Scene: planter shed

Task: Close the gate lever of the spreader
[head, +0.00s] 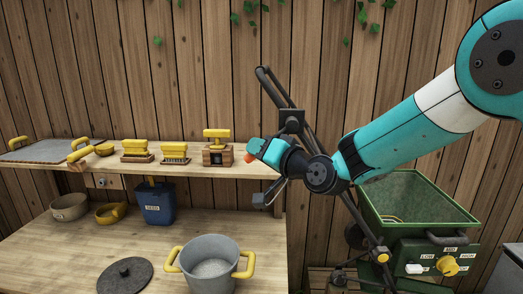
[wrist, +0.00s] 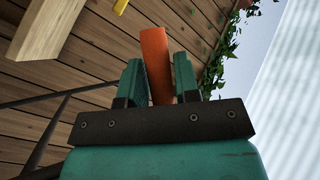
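The spreader has a green hopper (head: 458,212) at the right of the head view, with a dark handle frame (head: 281,88) rising up and left from it. Its front panel bears a yellow knob (head: 447,266) and small labels. My gripper (head: 254,152) is in front of the shelf edge, left of the handle frame. An orange bar (wrist: 155,52), perhaps the lever's grip, lies between the fingers in the wrist view (wrist: 160,78) and sticks out past their tips.
A shelf (head: 200,171) with several yellow-handled tools is just left of my gripper. Below, a workbench (head: 55,255) holds a grey pot (head: 210,265), a dark lid (head: 125,276) and a blue bin (head: 155,205). The plank wall stands behind.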

